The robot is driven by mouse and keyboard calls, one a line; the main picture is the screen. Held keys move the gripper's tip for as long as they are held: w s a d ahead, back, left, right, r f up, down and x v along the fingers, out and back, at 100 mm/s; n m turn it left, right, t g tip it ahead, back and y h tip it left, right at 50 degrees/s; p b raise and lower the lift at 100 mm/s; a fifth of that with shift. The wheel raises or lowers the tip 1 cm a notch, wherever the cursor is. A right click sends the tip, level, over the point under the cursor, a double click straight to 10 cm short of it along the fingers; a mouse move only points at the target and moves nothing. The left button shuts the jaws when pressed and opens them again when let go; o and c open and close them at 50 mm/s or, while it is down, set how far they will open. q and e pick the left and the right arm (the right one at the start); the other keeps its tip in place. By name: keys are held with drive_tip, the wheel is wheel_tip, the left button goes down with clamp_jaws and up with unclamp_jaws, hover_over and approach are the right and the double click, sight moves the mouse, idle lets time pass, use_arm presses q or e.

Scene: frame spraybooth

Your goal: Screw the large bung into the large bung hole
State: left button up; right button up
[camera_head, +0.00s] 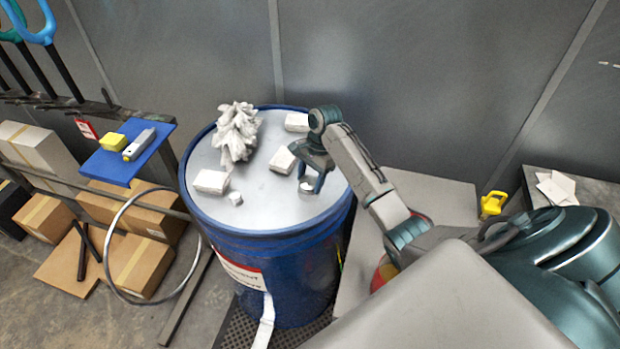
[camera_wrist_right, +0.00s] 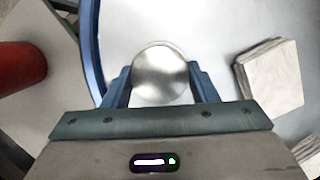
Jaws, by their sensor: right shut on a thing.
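A blue drum (camera_head: 290,255) stands at the centre of the head view with a light grey top. My right gripper (camera_head: 312,186) is over the drum top near its right rim, pointing down. It is shut on a round silvery bung, which shows between the fingers in the right wrist view (camera_wrist_right: 160,72) and as a small pale shape in the head view (camera_head: 307,187). The bung hides the drum top beneath it, so I cannot see the large bung hole or tell whether the bung touches the lid. My left gripper is not in view.
White blocks (camera_head: 211,181) and a crumpled white pile (camera_head: 237,133) lie on the drum top. A pale block (camera_wrist_right: 270,75) is close to the right of the gripper in the wrist view. A blue shelf (camera_head: 125,160) and cardboard boxes (camera_head: 140,262) stand left; a yellow object (camera_head: 493,204) is right.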

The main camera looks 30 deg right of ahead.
drive_tip(key=shift+m, duration=0.3)
drive_tip(key=m+t, duration=0.1)
drive_tip(key=m, duration=0.3)
drive_tip(key=shift+s+m, duration=0.1)
drive_tip(key=shift+m, duration=0.2)
drive_tip(key=shift+t, duration=0.3)
drive_tip(key=shift+m, duration=1)
drive_tip(key=shift+m+t+h, duration=0.4)
drive_tip(key=shift+m+t, duration=0.1)
drive_tip(key=shift+m, duration=0.8)
drive_tip(key=m, duration=0.4)
drive_tip(key=shift+s+a+m+t+h, duration=0.1)
drive_tip(key=shift+s+m+t+h, duration=0.05)
drive_tip(key=shift+m+t+h, duration=0.2)
